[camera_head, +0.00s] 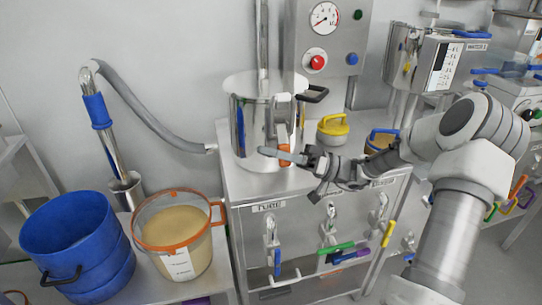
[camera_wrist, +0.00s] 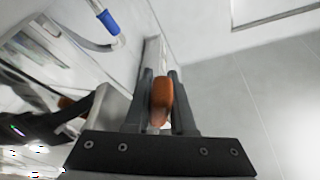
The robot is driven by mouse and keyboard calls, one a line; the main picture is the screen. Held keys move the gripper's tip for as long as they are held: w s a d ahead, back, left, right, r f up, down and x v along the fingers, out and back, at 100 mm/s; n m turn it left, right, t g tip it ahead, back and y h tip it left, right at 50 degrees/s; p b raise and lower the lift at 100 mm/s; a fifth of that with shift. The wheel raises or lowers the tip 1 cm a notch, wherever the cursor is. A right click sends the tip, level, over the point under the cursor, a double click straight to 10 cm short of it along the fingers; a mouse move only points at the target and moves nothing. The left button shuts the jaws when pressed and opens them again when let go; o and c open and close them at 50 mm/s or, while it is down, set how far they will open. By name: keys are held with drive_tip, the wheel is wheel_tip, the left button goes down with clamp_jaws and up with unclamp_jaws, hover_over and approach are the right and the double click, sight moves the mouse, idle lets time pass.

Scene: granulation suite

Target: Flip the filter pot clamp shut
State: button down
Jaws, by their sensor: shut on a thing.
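The steel filter pot (camera_head: 243,120) stands upright on the metal cabinet at the centre of the head view. Its clamp (camera_head: 283,112) is a grey fitting on the pot's right front side, with an orange handle (camera_head: 284,156) at its lower end. My gripper (camera_head: 284,155) is at the pot's front and shut on this handle. In the wrist view the orange handle (camera_wrist: 161,97) sits between the two dark fingers of my gripper (camera_wrist: 160,95). The fingers hide part of the clamp, so I cannot tell its exact angle.
A black-handled lever (camera_head: 314,94) juts out just above the clamp. A blue tub (camera_head: 70,235) and an orange-rimmed bucket of powder (camera_head: 187,257) stand at lower left. A gauge panel (camera_head: 326,50) rises behind.

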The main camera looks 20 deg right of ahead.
idle(0.4)
drive_tip(key=c, duration=0.8)
unclamp_jaws()
drive_tip(key=shift+o, duration=0.2)
drive_tip(key=shift+d, duration=0.15)
drive_tip(key=s+d+f+p, duration=0.1)
drive_tip(key=s+d+p, duration=0.2)
drive_tip(key=d, duration=1.1)
drive_tip(key=shift+s+d+p, duration=0.15)
drive_tip(key=shift+p, duration=0.15)
